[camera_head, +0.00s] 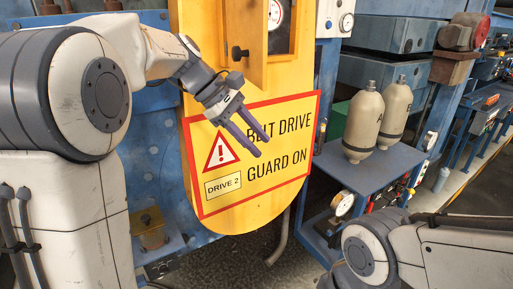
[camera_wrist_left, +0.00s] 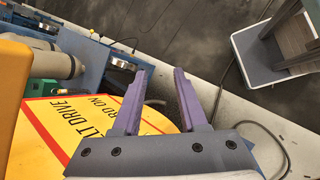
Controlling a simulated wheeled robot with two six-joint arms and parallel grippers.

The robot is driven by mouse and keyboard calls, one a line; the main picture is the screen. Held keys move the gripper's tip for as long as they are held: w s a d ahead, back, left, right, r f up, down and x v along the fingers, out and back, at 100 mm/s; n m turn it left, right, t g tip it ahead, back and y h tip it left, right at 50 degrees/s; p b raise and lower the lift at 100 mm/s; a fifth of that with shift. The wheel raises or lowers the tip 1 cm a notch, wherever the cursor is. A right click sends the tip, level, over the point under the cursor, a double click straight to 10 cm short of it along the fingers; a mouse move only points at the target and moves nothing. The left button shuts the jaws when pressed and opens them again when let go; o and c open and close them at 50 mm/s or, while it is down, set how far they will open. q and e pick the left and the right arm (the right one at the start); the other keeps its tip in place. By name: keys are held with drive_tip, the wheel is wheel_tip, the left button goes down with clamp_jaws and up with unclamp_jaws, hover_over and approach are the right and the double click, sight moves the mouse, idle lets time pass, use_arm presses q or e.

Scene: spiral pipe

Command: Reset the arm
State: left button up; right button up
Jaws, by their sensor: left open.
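My left arm comes in from the left in the head view. Its gripper (camera_head: 250,141) is open and empty, in front of the yellow belt drive guard (camera_head: 246,211) with its red-bordered warning sign. The left wrist view shows the two purple fingers (camera_wrist_left: 158,102) spread apart with nothing between them, and part of the yellow guard (camera_wrist_left: 15,75) beyond. My right arm shows only in part at the lower right of the head view; its gripper is not in view.
Two beige bottles, one marked A (camera_head: 363,122) and one behind it (camera_head: 396,111), stand on a blue shelf (camera_head: 352,180) right of the guard. A gauge (camera_head: 343,203) sits below. Blue machinery (camera_head: 158,150) stands behind my left arm. The left wrist view shows open floor (camera_wrist_left: 190,40).

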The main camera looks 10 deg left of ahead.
use_arm(q)
drive_tip(key=shift+s+d+f, duration=0.25)
drive_tip(key=shift+s, duration=0.05)
drive_tip(key=s+d+f+m+g+y+b, duration=0.25)
drive_tip(key=s+d+f+m+b, duration=0.25)
drive_tip(key=s+d+f+m, duration=0.45)
drive_tip(key=s+a+f+m+y+b, duration=0.1)
drive_tip(key=s+f+m+y+b, duration=0.3)
drive_tip(key=s+f+m, duration=0.8)
drive_tip(key=s+f, duration=0.4)
drive_tip(key=f, duration=0.1)
drive_tip(key=shift+s+a+f+b, duration=0.35)
drive_tip(key=shift+f, duration=0.05)
drive_tip(key=shift+t, duration=0.25)
